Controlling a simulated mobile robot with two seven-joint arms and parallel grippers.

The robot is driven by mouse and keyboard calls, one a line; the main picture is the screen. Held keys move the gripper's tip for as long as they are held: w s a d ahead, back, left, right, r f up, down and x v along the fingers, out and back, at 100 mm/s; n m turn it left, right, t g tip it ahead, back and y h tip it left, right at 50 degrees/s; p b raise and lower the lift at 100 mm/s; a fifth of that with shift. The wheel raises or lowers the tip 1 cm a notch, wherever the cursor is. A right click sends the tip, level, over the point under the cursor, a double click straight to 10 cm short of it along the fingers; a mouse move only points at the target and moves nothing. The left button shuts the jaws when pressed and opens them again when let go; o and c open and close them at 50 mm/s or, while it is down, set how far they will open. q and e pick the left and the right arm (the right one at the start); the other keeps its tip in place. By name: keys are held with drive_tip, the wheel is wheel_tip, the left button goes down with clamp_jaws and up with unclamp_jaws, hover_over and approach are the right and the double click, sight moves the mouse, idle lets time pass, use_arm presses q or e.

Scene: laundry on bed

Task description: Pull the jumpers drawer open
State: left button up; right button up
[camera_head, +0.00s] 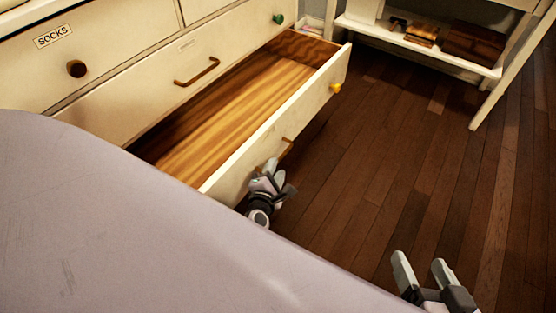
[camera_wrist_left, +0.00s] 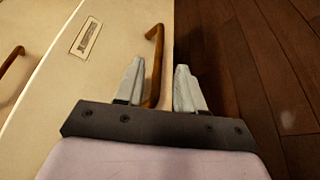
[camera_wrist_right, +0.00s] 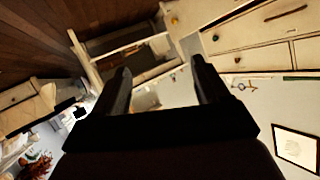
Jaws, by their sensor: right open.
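The long lower drawer (camera_head: 273,122) of the white dresser stands well open. Its wooden inside is bare. No label can be read on its front in the head view. My left gripper (camera_head: 272,172) is at the drawer's front, by its brown bar handle (camera_head: 287,147). In the left wrist view, the handle (camera_wrist_left: 154,75) runs between the two fingers of my left gripper (camera_wrist_left: 160,75). Whether they press on it is unclear. My right gripper (camera_head: 423,268) is open and empty over the floor, away from the drawer. It also shows in the right wrist view (camera_wrist_right: 160,75).
A pale covered surface (camera_head: 130,230) fills the near left. A drawer labelled SOCKS (camera_head: 110,60) is shut, and another bar handle (camera_head: 197,73) is on the dresser's face. A white shelf unit (camera_head: 420,50) stands at the back right. Dark wooden floor (camera_head: 400,150) is clear.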

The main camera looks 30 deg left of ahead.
use_arm(q)
drive_tip(key=shift+p+v, duration=0.4)
drive_tip(key=shift+v, duration=1.2)
use_arm(e)
drive_tip(key=shift+s+d+r+h, duration=0.2)
drive_tip(key=shift+d+h, duration=0.1)
drive_tip(key=shift+d, duration=0.2)
use_arm(q)
drive_tip(key=shift+s, duration=0.1)
